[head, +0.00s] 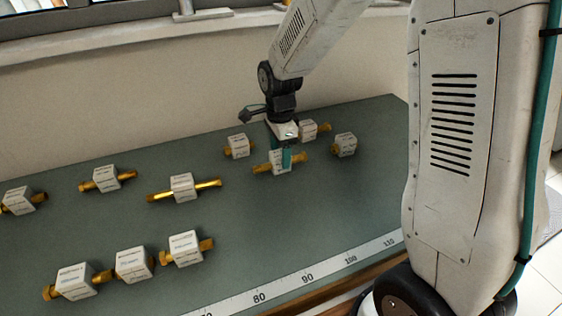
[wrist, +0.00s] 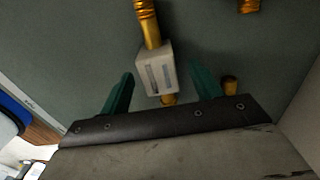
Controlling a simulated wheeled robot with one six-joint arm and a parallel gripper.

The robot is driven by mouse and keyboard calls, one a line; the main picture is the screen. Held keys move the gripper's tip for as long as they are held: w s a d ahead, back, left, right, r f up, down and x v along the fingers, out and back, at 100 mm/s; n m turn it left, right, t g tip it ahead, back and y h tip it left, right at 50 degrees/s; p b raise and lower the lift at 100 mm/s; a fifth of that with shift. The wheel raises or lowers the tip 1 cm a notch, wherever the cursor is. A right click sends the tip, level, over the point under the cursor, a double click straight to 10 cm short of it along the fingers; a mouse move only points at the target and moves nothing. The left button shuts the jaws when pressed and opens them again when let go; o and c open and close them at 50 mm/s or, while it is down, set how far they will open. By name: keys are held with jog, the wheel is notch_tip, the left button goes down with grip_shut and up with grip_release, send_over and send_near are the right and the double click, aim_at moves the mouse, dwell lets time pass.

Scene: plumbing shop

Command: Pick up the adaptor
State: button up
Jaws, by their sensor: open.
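Several brass fittings, each with a white labelled block around its middle, lie on the green bench. The labels are too small to read, so I cannot tell by name which is the adaptor. My gripper (head: 280,154) points down at one fitting (head: 263,168) near the back right of the group. In the wrist view its white block (wrist: 155,72) sits between the two open teal fingers of my gripper (wrist: 161,68), with a gap on each side. Its ribbed brass end (wrist: 147,22) reaches toward the top of that view. Its other end is partly hidden by the gripper body.
Close neighbours are fittings at left (head: 237,146), behind (head: 308,130) and right (head: 345,145). A long fitting (head: 182,187) lies further left. A measuring strip (head: 308,279) runs along the green bench's (head: 330,215) front edge. The bench front right is clear. A wall stands behind.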

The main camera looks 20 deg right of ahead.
aim_at(280, 153)
jog(key=shift+f, duration=1.5)
jog(key=c, duration=1.2)
jog(key=shift+o, duration=0.2)
jog(key=shift+r, duration=0.1)
